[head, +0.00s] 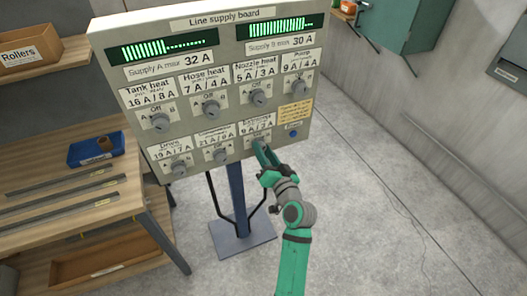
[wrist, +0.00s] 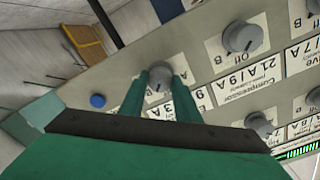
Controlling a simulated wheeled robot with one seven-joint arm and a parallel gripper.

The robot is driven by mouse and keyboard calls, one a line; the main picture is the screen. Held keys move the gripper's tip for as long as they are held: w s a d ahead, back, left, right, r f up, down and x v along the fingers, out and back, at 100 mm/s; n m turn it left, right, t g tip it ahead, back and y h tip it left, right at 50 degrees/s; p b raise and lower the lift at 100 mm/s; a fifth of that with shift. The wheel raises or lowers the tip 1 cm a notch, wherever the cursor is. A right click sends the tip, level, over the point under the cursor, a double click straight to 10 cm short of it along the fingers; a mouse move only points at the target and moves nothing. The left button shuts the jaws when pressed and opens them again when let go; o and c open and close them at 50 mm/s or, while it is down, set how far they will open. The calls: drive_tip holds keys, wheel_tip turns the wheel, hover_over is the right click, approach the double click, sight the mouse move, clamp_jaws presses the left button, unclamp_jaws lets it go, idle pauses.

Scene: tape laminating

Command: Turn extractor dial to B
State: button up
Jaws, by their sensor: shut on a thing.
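The line supply board (head: 222,62) stands on a post and carries several grey dials with white labels. The extractor dial (head: 257,141) is the rightmost dial of the bottom row.
A blue button (head: 293,134) and a yellow note (head: 295,112) sit right of the extractor dial. The compressor dial (head: 221,154) is close on its left. A wooden bench (head: 80,200) stands left; the floor at right is clear except for a thin cable.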

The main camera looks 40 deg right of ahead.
drive_tip(key=o, duration=1)
drive_tip(key=shift+o, duration=0.2)
drive_tip(key=shift+s, duration=0.1)
drive_tip(key=v, duration=1)
drive_tip(key=shift+s+a, duration=0.15)
drive_tip(key=shift+s, duration=0.2)
drive_tip(key=shift+f, duration=0.1)
